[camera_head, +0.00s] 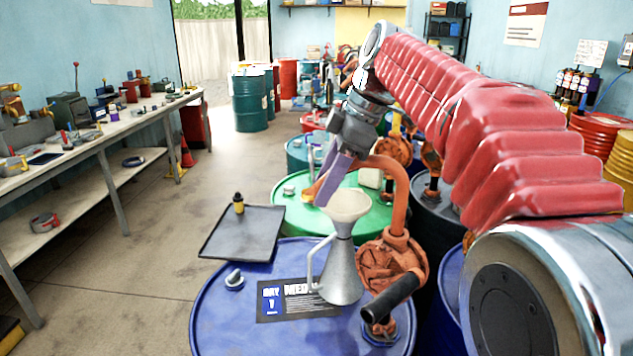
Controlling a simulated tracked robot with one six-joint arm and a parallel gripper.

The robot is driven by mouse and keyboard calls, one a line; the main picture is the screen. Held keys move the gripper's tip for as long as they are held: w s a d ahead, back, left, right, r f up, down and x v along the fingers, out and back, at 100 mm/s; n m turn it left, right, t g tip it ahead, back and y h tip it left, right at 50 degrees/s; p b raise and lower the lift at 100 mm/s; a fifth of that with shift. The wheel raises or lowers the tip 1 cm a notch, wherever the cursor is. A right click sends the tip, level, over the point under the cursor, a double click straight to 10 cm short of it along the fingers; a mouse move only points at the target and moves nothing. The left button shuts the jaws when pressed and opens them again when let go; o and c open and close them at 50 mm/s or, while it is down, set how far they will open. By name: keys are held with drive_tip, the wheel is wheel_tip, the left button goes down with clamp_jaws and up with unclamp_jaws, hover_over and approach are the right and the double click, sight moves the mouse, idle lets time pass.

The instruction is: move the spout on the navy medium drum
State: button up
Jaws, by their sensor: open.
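The navy drum (218,318) stands in the foreground, with a label reading partly "MED" on its lid. An orange rotary pump (390,264) with a black handle stands on the lid's right side. Its orange curved spout (400,195) rises from the pump and bends over to the left, toward my gripper. My gripper (325,192) points down above the funnel (341,270), its fingers open. The spout's outlet end is hidden behind the gripper, so I cannot tell whether it lies between the fingers. The grey funnel with its cream mouth stands on the lid.
A black tray (222,248) with a small yellow-and-black bottle (238,204) sits left of the green drum (290,220). More drums with orange pumps crowd behind on the right. A cluttered workbench (120,125) runs along the left wall. The floor between is mostly clear.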

drive_tip(key=shift+r, duration=0.1)
drive_tip(key=shift+v, duration=6.75)
